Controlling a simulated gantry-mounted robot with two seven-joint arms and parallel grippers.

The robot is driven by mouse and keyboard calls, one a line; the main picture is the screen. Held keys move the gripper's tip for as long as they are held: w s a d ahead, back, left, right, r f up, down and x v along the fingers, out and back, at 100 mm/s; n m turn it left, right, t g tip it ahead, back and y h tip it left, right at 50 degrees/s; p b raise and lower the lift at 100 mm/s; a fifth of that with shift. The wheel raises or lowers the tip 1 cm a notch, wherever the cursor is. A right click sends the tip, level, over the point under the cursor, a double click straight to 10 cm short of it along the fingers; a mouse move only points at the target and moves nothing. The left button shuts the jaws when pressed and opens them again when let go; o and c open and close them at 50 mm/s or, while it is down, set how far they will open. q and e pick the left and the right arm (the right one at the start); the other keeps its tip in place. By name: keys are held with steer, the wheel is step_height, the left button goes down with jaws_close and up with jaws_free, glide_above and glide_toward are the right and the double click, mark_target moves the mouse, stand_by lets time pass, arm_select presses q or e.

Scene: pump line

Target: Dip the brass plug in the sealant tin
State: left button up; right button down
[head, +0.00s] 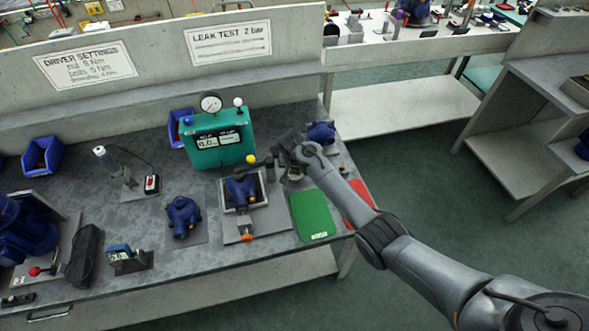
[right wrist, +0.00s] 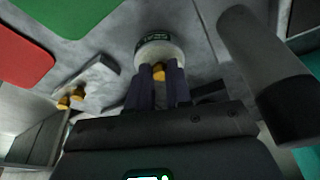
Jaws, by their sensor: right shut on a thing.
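My right gripper (head: 287,158) is over the right part of the bench. In the right wrist view its dark fingers (right wrist: 164,88) are shut on a small brass plug (right wrist: 158,71). The sealant tin (right wrist: 155,42), pale with a dark green label, stands just beyond the fingertips. The plug overlaps the tin's near edge in this view; I cannot tell whether it touches the sealant. In the head view the gripper hides the plug and most of the tin. My left gripper is not in view.
More brass pieces (right wrist: 72,98) sit at a grey block. Green (head: 313,214) and red (head: 358,203) mats lie near the bench's right end. A blue pump (head: 241,190) on a fixture and the teal gauge box (head: 218,140) stand left of the gripper. A dark cylinder (right wrist: 265,75) is close by.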

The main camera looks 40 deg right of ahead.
mark_target(294, 172)
stand_by(0.4)
steer(key=shift+f+p, duration=0.1)
steer(key=shift+p, duration=0.2)
stand_by(0.4)
stand_by(0.6)
step_height(294, 172, up, 4)
steer(key=p, duration=0.4)
steer(key=shift+f, duration=0.15)
step_height(294, 172, up, 3)
steer(key=p, duration=0.4)
steer(key=shift+r, duration=0.2)
stand_by(0.4)
